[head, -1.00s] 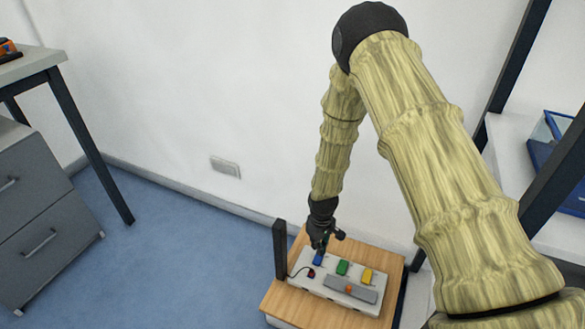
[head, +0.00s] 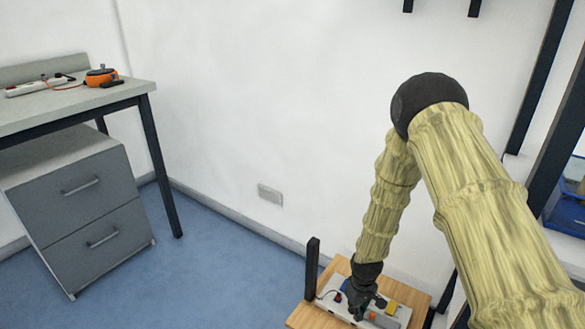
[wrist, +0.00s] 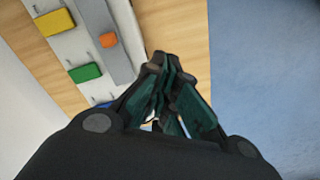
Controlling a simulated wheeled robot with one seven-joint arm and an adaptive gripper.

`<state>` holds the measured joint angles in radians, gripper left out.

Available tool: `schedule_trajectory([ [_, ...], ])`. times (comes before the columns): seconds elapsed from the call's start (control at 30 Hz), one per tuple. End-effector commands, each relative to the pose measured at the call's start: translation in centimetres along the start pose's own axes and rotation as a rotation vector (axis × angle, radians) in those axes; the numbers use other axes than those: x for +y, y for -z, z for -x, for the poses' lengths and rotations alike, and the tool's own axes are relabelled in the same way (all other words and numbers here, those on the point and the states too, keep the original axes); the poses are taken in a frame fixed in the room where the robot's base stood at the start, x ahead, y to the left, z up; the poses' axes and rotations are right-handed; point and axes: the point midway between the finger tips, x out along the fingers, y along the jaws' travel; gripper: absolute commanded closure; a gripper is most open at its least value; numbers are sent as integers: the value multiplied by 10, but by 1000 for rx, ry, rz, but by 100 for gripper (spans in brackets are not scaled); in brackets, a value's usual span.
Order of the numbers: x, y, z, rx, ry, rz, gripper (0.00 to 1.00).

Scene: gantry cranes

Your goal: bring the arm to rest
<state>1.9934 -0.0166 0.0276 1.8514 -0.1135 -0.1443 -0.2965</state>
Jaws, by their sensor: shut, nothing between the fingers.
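My gripper (head: 358,311) is low over the wooden-topped stand at the lower middle of the head view, with my arm coming down from the right. In the wrist view my gripper (wrist: 168,75) has its dark green fingers drawn together, with nothing seen between them. Under it is a light panel (wrist: 72,46) with a yellow block (wrist: 54,22), a green block (wrist: 85,73) and a blue block (wrist: 104,104) in a row. An orange knob (wrist: 108,40) sits on a grey strip (wrist: 98,18). The fingers look apart from these parts; their exact height is unclear.
The wooden top (head: 302,317) has a dark post (head: 312,265) at its left corner. A grey drawer unit (head: 85,205) and a desk (head: 130,92) stand at left. A blue bin (head: 570,205) is on the right shelf. Blue floor (head: 215,270) is open between.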

Motion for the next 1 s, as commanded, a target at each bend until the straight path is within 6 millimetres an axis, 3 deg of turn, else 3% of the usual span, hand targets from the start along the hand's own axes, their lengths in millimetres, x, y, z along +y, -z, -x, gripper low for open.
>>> schedule_trajectory([
  [0.33,-18,-20,15,3,8,-22,100],
  [0.57,-29,-51,30,4,16,-65,100],
  [1.0,-66,-156,92,6,30,-213,100],
])
